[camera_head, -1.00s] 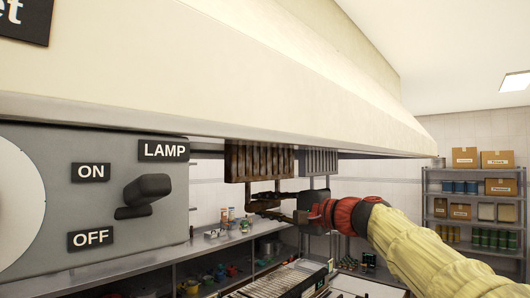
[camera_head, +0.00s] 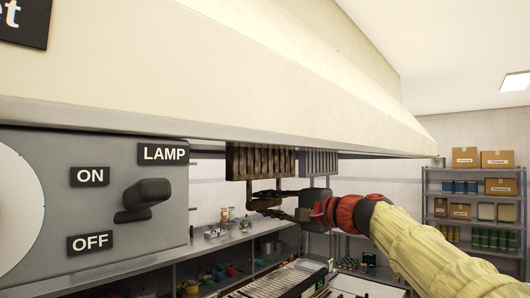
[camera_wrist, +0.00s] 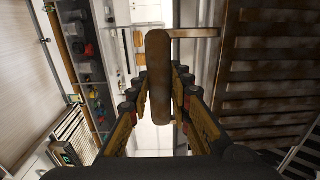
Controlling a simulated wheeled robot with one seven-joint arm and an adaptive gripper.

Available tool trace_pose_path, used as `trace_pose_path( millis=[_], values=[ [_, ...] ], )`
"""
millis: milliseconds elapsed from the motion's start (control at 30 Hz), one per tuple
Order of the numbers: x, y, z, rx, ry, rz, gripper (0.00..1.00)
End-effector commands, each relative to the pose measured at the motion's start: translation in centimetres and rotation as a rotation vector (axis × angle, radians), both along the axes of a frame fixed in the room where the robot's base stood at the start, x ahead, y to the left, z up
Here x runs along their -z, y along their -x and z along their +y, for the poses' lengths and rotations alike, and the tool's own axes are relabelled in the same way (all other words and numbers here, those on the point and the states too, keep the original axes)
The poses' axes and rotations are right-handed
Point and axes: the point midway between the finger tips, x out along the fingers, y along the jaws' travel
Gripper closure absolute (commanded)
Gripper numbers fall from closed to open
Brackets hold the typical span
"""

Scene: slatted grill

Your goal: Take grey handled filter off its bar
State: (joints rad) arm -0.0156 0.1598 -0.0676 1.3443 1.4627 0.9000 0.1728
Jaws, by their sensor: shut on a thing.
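A brown, rusty-looking slatted filter (camera_head: 259,162) hangs under the hood's lower edge in the head view. A grey slatted filter (camera_head: 319,162) hangs just to its right and behind. My gripper (camera_head: 256,203) is below the brown filter, reaching in from the right. In the wrist view, a brown bar-shaped handle (camera_wrist: 158,75) stands between the fingers of my gripper (camera_wrist: 160,95). Its bracket runs right to the brown slatted filter (camera_wrist: 270,70). My gripper is shut on this brown handle. The grey filter's handle is not clear; my gripper covers the space below it.
The hood (camera_head: 250,90) spans overhead. A grey panel (camera_head: 95,215) with a lamp switch (camera_head: 145,198) is at the left. Below are a counter (camera_head: 215,245) with small items and a grill (camera_head: 285,280). A shelf unit (camera_head: 475,220) stands far right.

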Motion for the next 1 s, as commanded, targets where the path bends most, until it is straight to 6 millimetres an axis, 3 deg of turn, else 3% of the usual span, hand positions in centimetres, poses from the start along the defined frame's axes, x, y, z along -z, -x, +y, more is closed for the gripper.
trace_pose_path(
  millis=[200,1000],
  values=[
    [-0.9,0.3,-0.3,0.000,-0.001,-0.005,1.00],
    [-1.7,1.1,-1.2,0.001,-0.001,-0.006,1.00]
  ],
)
